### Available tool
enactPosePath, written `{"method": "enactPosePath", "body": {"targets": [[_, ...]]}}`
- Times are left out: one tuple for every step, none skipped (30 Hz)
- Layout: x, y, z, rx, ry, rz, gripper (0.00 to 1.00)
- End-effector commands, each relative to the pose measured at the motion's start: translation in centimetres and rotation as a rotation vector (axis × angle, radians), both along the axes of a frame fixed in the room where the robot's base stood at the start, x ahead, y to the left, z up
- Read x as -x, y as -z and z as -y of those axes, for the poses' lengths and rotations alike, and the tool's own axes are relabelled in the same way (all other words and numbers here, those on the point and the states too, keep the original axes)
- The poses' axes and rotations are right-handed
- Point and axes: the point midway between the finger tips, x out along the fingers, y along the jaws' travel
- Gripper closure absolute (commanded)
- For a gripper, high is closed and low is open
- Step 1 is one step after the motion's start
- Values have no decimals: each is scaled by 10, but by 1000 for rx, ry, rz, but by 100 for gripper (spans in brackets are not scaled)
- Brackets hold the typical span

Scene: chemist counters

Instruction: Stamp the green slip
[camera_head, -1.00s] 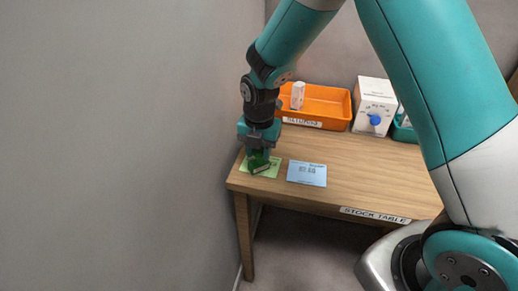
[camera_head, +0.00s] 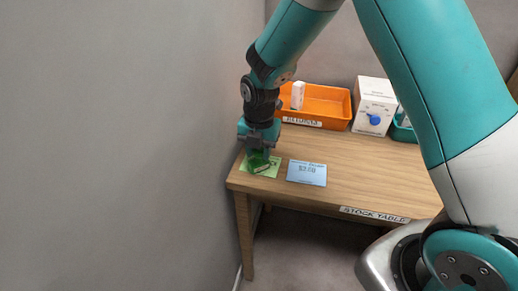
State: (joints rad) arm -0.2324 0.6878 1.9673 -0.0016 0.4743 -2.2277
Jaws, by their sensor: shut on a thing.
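The green slip (camera_head: 271,172) lies flat on the table near its left front corner. My gripper (camera_head: 260,153) points down over the slip and is shut on a dark green stamp (camera_head: 257,160). The stamp covers part of the slip, and its lower end is at or very near the slip's surface; I cannot tell whether it touches. Any mark under the stamp is hidden. A blue slip (camera_head: 307,173) with dark print lies just right of the green one.
The wooden table (camera_head: 350,175) has a "STOCK TABLE" label on its front edge. An orange "RETURNS" tray (camera_head: 335,117) holding a white bottle (camera_head: 298,96), a white box with a blue dial (camera_head: 373,107) and a green container (camera_head: 403,132) stand behind. A grey wall (camera_head: 120,150) rises close on the left.

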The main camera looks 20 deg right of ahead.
Motion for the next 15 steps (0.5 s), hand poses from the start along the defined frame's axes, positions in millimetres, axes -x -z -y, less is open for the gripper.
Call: {"method": "enactPosePath", "body": {"targets": [[1, 2, 0, 1, 0, -3, 80], [1, 2, 0, 1, 0, -3, 80], [1, 2, 0, 0, 0, -4, 80], [1, 1, 0, 0, 0, -4, 80], [1, 1, 0, 1, 0, -5, 80], [1, -1, 0, 1, 0, -5, 80], [1, -2, 0, 1, 0, -5, 80], [1, -4, 0, 1, 0, -5, 80], [1, -7, 0, 0, 0, -4, 80], [1, -10, 0, 1, 0, -3, 80], [1, -13, 0, 1, 0, -3, 80], [1, -17, 0, 1, 0, -3, 80], [1, -20, 0, 0, 0, -3, 80], [1, -22, 0, 0, 0, -3, 80], [1, -26, 0, 1, 0, -2, 80]]}}
